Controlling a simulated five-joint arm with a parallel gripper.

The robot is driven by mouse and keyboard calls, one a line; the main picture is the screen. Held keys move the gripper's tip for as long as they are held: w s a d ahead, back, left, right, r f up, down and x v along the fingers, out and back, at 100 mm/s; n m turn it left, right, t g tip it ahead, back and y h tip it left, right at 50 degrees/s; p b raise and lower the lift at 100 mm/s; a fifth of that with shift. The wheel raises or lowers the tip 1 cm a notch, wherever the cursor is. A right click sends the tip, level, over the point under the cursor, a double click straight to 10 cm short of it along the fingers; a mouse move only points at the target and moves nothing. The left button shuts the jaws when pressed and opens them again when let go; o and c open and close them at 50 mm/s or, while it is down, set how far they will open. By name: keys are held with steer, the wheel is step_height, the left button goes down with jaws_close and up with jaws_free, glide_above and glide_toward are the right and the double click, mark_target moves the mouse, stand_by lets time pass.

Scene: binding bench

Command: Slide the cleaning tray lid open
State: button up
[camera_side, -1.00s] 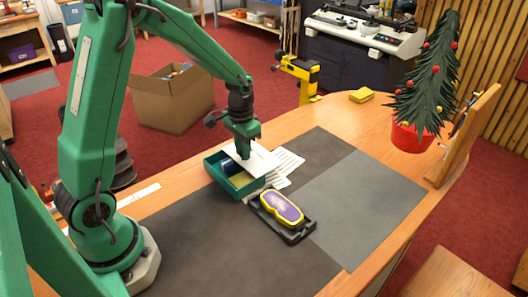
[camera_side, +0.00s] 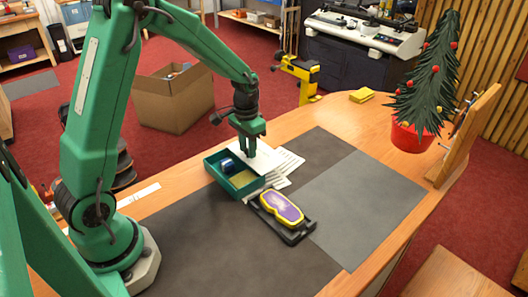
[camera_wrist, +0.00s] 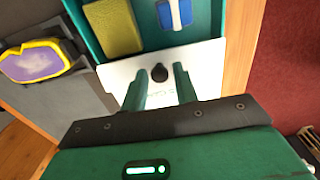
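The cleaning tray (camera_side: 229,190) is a teal box on the bench in the side view; its wall also shows in the wrist view (camera_wrist: 84,25). Its white lid (camera_side: 262,164) is slid partly off toward the right, leaving much of the tray uncovered. In the wrist view the lid (camera_wrist: 205,62) has a black knob (camera_wrist: 159,73). My gripper (camera_side: 250,153) is at the lid; in the wrist view its fingertips (camera_wrist: 160,76) stand on either side of the knob with small gaps. A yellow sponge (camera_wrist: 120,27) and a blue-and-white item (camera_wrist: 174,12) lie inside the tray.
A purple and yellow eraser-like piece (camera_side: 282,207) sits in a dark holder (camera_side: 296,238) in front of the tray. White papers (camera_side: 287,163) lie right of the lid. A potted tree (camera_side: 411,137) and wooden stand (camera_side: 462,138) are at the right. The grey mat (camera_side: 368,202) is clear.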

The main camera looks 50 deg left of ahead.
steer(key=shift+r, duration=3)
step_height(320, 180, up, 4)
